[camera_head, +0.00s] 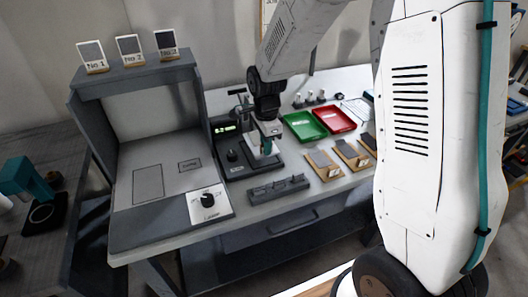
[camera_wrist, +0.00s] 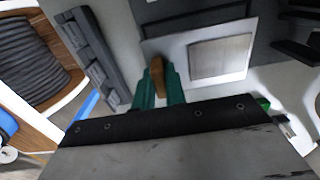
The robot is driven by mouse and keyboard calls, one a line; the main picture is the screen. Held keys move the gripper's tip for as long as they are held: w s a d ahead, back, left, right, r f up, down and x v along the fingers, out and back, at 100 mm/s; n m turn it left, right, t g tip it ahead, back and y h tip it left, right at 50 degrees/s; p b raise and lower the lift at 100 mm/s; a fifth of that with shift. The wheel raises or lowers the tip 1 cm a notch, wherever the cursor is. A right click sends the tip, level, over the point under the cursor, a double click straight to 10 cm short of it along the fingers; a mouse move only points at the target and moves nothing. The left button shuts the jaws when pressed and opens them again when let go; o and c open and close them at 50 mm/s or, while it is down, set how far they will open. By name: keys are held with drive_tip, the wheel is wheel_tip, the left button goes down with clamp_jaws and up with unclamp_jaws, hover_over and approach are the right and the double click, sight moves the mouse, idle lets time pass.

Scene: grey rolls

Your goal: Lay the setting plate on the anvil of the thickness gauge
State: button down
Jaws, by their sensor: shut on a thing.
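My gripper (camera_head: 266,148) hangs over the black thickness gauge (camera_head: 234,166) in the head view. Its teal fingers (camera_wrist: 159,92) are shut on a narrow brown piece (camera_wrist: 157,72), which I take to be the setting plate's grip. Beyond the fingertips in the wrist view is a pale flat plate (camera_wrist: 168,47) with a brushed grey square (camera_wrist: 220,57) on it. I cannot tell whether the brown piece joins that plate, or which surface is the anvil. The arm and fingers partly hide the gauge's middle.
A dark slotted block (camera_head: 278,190) lies in front of the gauge. Wooden boards with grey squares (camera_head: 322,162) stand to the right, before a green tray (camera_head: 304,126) and a red tray (camera_head: 334,119). A grey booth (camera_head: 90,135) stands at left.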

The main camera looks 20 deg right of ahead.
drive_tip(key=shift+w+a, duration=0.15)
drive_tip(key=shift+w, duration=0.2)
drive_tip(key=shift+w+f, duration=0.1)
drive_tip(key=shift+f, duration=1.7)
drive_tip(key=shift+f, duration=0.1)
drive_tip(key=c, duration=1.5)
unclamp_jaws()
drive_tip(key=shift+o, duration=0.2)
